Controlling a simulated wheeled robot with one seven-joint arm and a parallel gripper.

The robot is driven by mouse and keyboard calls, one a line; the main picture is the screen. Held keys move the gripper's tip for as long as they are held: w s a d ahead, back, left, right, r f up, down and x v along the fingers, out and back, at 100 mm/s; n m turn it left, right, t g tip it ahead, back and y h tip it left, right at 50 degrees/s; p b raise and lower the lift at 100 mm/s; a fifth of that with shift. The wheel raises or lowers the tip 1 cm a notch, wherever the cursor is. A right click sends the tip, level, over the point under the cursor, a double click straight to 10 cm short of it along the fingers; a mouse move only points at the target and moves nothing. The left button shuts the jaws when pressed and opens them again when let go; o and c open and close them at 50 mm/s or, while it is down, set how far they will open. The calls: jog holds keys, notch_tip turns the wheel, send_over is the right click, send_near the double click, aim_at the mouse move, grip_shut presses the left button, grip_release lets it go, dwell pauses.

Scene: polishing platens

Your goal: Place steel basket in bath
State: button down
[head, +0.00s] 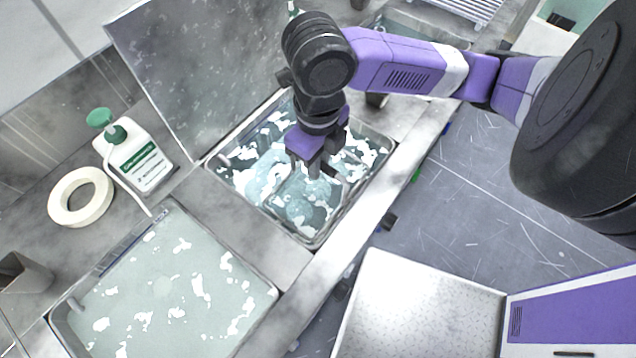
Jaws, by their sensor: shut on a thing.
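My gripper (318,174) points down over the middle bath (312,240), a steel-rimmed tank of bluish liquid with bright reflections. It is shut on what appears to be the steel basket (301,204), low over or in the liquid. The basket's outline is hard to tell from the reflections, and the gripper covers part of it. I cannot tell how deep it sits or whether it touches the bath floor. A second, paler bath (165,285) lies at the front left.
A raised lid (205,70) stands behind the middle bath. A green-capped bottle (137,155) and a white tape ring (80,197) are on the counter at left. A speckled white surface (420,305) is at lower right. Grey floor (500,190) lies right of the counter.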

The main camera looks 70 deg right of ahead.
aim_at(318, 190)
jog(key=shift+f, duration=3.9)
jog(key=shift+f+b, duration=0.2)
jog(key=shift+b, duration=0.3)
jog(key=c, duration=1.4)
grip_release()
jog(key=shift+o, duration=0.2)
